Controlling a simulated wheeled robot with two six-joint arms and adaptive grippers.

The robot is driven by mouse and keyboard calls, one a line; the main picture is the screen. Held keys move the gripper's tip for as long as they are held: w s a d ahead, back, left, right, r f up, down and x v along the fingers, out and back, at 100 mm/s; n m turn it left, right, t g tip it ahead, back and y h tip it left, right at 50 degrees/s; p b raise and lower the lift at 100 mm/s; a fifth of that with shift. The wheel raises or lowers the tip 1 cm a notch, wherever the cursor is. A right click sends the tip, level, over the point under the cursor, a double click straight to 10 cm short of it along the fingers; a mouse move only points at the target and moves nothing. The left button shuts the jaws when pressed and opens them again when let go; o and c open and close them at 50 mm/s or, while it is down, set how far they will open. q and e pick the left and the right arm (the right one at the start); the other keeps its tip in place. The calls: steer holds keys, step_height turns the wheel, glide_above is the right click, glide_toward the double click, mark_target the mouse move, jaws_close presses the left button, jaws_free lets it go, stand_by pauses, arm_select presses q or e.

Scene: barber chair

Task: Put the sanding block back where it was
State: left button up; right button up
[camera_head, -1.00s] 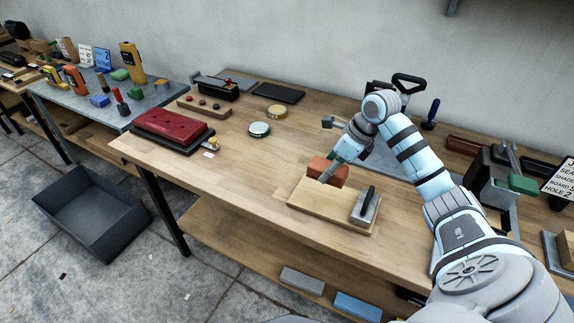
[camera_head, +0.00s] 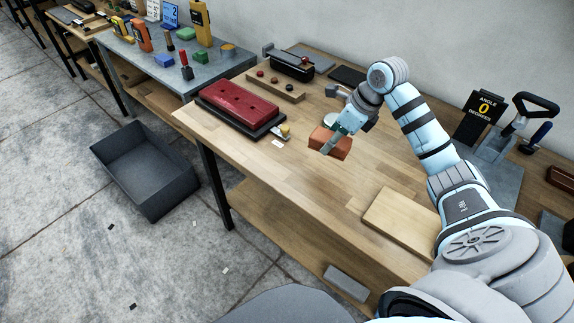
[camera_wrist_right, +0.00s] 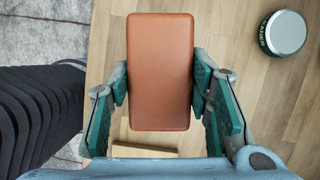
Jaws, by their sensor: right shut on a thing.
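The sanding block, a reddish-brown block (camera_head: 330,143), is held in my right gripper (camera_head: 343,133) over the wooden workbench (camera_head: 290,188), left of the pale wooden board (camera_head: 398,220). In the right wrist view the block (camera_wrist_right: 160,72) fills the space between the green finger pads, with one finger on each long side. It appears raised above the bench top, but the gap is hard to judge. My left gripper is not in view.
A red pad on a black base (camera_head: 238,106) lies left of the block. A round tin (camera_wrist_right: 285,33) lies right of it in the wrist view. A strip with small knobs (camera_head: 275,86) lies behind. A grey bin (camera_head: 144,171) stands on the floor. Bench between block and board is clear.

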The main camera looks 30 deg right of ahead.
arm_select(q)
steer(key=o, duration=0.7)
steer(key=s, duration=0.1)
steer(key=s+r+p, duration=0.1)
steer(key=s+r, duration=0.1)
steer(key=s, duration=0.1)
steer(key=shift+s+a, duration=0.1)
arm_select(e)
steer(key=a+r+m+t, duration=0.15)
steer(key=a+r, duration=0.25)
steer(key=r, duration=0.6)
steer(key=b, duration=1.2)
glide_above(308, 175)
step_height(308, 175, down, 14)
steer(key=r, duration=0.1)
steer(key=f, duration=0.2)
steer(key=s+g+p, duration=0.1)
steer(key=shift+s+d+f+m+h, duration=0.1)
steer(key=shift+d+f+m+h, duration=0.2)
steer(key=shift+f, duration=0.1)
steer(key=shift+s+f, duration=0.15)
steer(key=shift+f, duration=0.15)
step_height(308, 175, down, 4)
steer(key=shift+a+b, duration=0.1)
steer(key=shift+b, duration=0.2)
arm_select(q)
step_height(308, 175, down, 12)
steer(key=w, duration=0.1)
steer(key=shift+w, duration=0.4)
